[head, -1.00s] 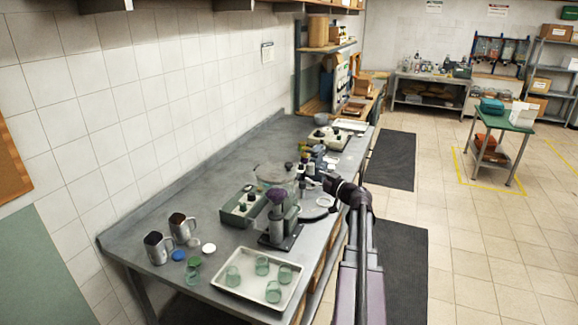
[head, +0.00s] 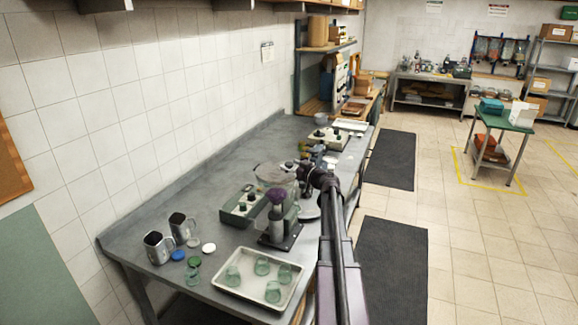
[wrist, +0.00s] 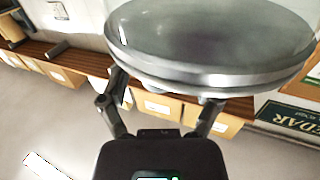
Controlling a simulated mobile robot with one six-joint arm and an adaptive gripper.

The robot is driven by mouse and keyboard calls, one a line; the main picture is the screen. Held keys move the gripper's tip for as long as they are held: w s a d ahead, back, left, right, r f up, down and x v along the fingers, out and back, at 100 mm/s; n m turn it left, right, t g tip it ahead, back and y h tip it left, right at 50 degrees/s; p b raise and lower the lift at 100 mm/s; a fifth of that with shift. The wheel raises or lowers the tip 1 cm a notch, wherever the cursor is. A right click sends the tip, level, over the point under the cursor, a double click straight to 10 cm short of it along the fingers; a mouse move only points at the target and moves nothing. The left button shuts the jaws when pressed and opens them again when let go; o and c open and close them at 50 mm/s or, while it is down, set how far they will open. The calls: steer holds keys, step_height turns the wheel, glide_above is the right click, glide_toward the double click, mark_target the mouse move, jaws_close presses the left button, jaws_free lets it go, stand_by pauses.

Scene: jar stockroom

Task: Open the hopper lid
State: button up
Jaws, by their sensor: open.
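The clear round hopper (head: 272,174) stands on the grey bench, on a machine with a grey-green control box. In the wrist view a large round, grey, see-through disc with a pale rim, which looks like the hopper lid (wrist: 210,40), fills the upper middle. My gripper (wrist: 165,95) is open, its two fingers spread below and in front of this disc. The fingertips are partly lost against the rim, and I cannot tell whether they touch it. In the head view my gripper (head: 303,172) is just right of the hopper, small and dark. I cannot tell there how the lid sits.
A device with a purple top (head: 277,198) stands in front of the hopper. A white tray (head: 228,293) with several green glass jars lies at the bench's near end. Two metal jugs (head: 158,247) and several loose caps are left of it. Bare bench lies behind the jugs.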

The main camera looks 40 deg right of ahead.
steer(key=shift+w+a, duration=0.1)
steer(key=shift+w, duration=0.15)
jaws_close()
steer(key=shift+r, duration=0.1)
steer(key=shift+r+p, duration=0.15)
steer(key=shift+p, duration=0.15)
